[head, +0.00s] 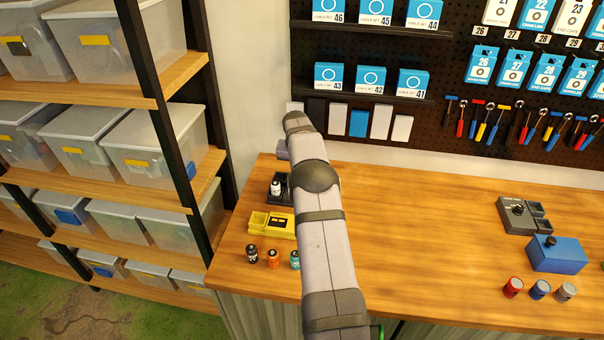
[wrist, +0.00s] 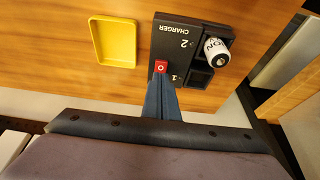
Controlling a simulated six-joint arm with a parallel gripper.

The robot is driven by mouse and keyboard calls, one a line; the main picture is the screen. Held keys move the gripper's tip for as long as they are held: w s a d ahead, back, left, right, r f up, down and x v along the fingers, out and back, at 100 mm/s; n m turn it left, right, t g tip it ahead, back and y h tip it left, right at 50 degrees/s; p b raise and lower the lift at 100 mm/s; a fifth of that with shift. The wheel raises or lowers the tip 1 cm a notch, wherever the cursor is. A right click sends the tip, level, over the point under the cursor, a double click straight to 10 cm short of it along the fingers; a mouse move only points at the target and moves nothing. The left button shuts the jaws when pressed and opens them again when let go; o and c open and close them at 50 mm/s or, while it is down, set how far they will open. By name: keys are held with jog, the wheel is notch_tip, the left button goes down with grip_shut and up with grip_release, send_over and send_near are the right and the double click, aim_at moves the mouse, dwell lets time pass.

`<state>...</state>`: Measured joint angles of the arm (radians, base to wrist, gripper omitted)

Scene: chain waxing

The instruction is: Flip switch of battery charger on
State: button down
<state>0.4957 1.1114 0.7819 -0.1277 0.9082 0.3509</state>
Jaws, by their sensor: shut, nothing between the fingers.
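The battery charger (wrist: 170,40) is a dark grey box marked CHARGER, upside down in the wrist view. Its small red switch (wrist: 161,67) lies near the edge facing my wrist, between the marks 1 and 2. A white and black battery (wrist: 216,50) lies in one slot, and the slot beside it is empty. My gripper (wrist: 164,88) is shut and empty, its blue fingertips right at the switch. Whether they touch it I cannot tell. In the head view the charger (head: 262,192) is partly hidden behind my arm, and my fingers are hidden.
A yellow tray (wrist: 115,42) lies beside the charger in the wrist view. In the head view a yellow item (head: 270,224) and several small cylinders (head: 272,258) stand near the bench's front edge. A grey device (head: 518,212) and blue box (head: 557,255) stand right; the bench middle is clear.

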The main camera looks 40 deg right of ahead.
jog(key=shift+p+v, duration=0.4)
jog(key=shift+v, duration=0.8)
jog(key=shift+r+b, duration=0.25)
jog(key=shift+b, duration=0.45)
jog(key=b+v, duration=0.3)
jog(key=v, duration=0.6)
jog(key=shift+d, duration=0.1)
jog(key=shift+w+d+r+b, duration=0.2)
jog(key=shift+w+d+b, duration=0.25)
jog(key=shift+w, duration=0.05)
jog(key=shift+f, duration=0.1)
jog(key=p+x, duration=0.5)
jog(key=x, duration=0.6)
jog(key=shift+f+p, duration=0.3)
jog(key=shift+p, duration=0.05)
jog(key=shift+p+x, duration=0.45)
jog(key=shift+x, duration=0.6)
